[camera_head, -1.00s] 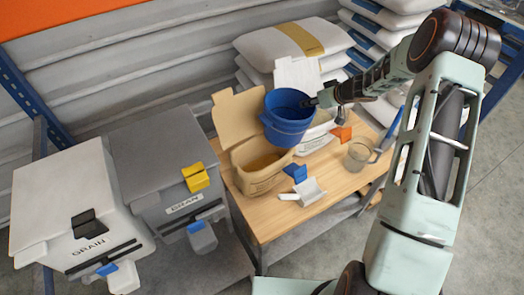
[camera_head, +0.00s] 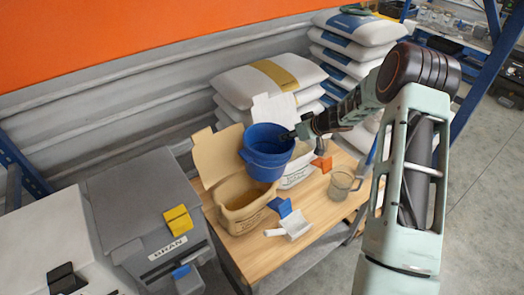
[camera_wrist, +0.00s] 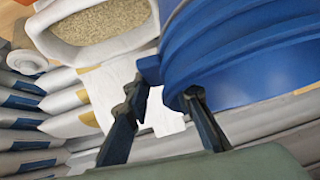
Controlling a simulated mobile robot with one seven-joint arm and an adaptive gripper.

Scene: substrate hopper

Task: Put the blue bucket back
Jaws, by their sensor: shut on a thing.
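The blue bucket (camera_head: 267,155) is held upright in the air above the wooden table, beside and partly over an open tan container. My gripper (camera_head: 294,134) is shut on the right side of the bucket's rim in the head view. In the wrist view, the blue bucket (camera_wrist: 245,60) fills the upper right, and the two dark fingers of my gripper (camera_wrist: 165,105) close around its edge. The bucket's inside looks empty from the head view, though its bottom is hidden.
The wooden table (camera_head: 262,246) carries the tan container (camera_head: 240,207), a clear mug (camera_head: 341,185), a white scoop (camera_head: 291,226) and an orange clip (camera_head: 321,163). Stacked sacks (camera_head: 270,75) stand behind. A grey grain bin (camera_head: 150,215) stands to the left.

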